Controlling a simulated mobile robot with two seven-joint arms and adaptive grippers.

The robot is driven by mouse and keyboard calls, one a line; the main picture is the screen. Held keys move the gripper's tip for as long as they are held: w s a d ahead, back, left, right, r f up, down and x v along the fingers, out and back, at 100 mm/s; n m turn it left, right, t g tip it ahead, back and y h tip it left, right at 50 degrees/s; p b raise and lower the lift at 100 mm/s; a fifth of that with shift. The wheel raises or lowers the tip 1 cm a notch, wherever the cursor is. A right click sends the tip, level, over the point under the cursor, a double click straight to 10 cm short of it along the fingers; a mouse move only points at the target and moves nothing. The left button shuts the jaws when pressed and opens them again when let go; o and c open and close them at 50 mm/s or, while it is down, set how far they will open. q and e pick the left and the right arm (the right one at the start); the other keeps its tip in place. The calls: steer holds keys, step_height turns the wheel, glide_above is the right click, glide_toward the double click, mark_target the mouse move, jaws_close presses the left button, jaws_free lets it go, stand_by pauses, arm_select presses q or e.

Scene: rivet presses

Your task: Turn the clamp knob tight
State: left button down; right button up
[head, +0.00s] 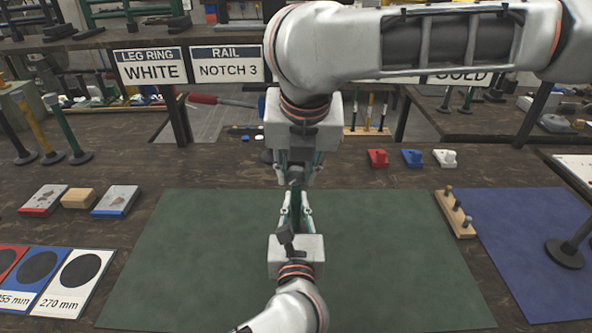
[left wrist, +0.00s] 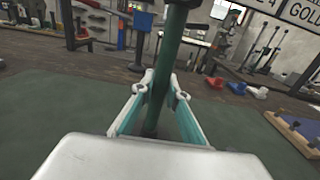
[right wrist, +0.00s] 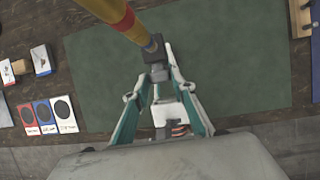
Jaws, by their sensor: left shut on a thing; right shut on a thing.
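My left gripper (head: 296,209) is shut around the post from the near side. My right gripper (head: 297,177) reaches down from above and is shut on the small dark clamp knob (right wrist: 160,75). Its fingers partly hide the knob, and my right arm hides the tube in the head view.
A wooden block with pegs (head: 455,213) lies at the mat's right edge, beside a blue mat (head: 530,230). Marked cards (head: 75,280) and small blocks (head: 77,198) lie left. Red, blue and white parts (head: 411,158) stand behind the mat. The mat around the post is clear.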

mark_target(301, 182)
steer(key=y, duration=0.2)
steer(key=m+y, duration=0.1)
steer(key=y, duration=0.1)
steer(key=d+y, duration=0.1)
steer(key=y, duration=0.1)
steer(key=shift+d+f, duration=0.1)
steer(key=shift+f, duration=0.3)
steer(key=y, duration=0.1)
steer(key=m+y, duration=0.1)
steer(key=y, duration=0.3)
steer(key=shift+d+f+m+t, duration=0.25)
steer(key=shift+f+m+t, duration=0.15)
steer(key=m+t+y, duration=0.1)
steer(key=y, duration=0.1)
steer(key=f+m+t+y, duration=0.1)
steer(key=y, duration=0.2)
steer(key=shift+y, duration=0.3)
steer(key=y, duration=0.1)
steer(key=m+t+y, duration=0.1)
steer(key=shift+a+f+m+y, duration=0.1)
steer(key=shift+f+m+y, duration=0.05)
steer(key=shift+m+y, duration=0.15)
steer(key=shift+m+t+y, duration=0.8)
steer(key=shift+t, duration=0.3)
steer(key=o, duration=1.1)
